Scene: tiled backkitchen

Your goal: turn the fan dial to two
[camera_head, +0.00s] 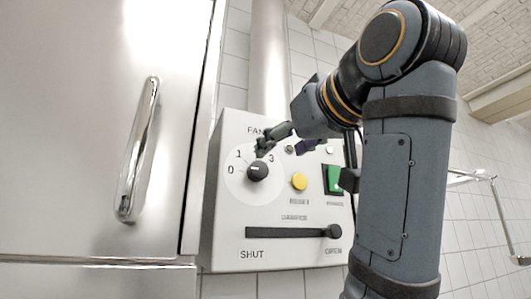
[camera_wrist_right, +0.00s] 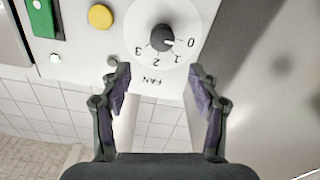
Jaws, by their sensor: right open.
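The fan dial (camera_head: 257,171) is a dark round knob on a pale disc marked 0, 1, 2 and 3, on the grey control panel (camera_head: 225,215). Its white mark points at about 0. In the head view the 2 is hidden by my right gripper (camera_head: 278,149). The wrist view shows the dial (camera_wrist_right: 162,38) upside down, just beyond and between the fingertips. My right gripper (camera_wrist_right: 158,72) is open and empty, apart from the dial. My left gripper is not in view.
A yellow button (camera_head: 299,181) and a green switch (camera_head: 334,179) sit right of the dial. A slider handle (camera_head: 334,232) is below, at the right end of its slot. A steel cabinet door with a handle (camera_head: 138,150) stands close at left. A steel pipe (camera_head: 268,60) rises behind.

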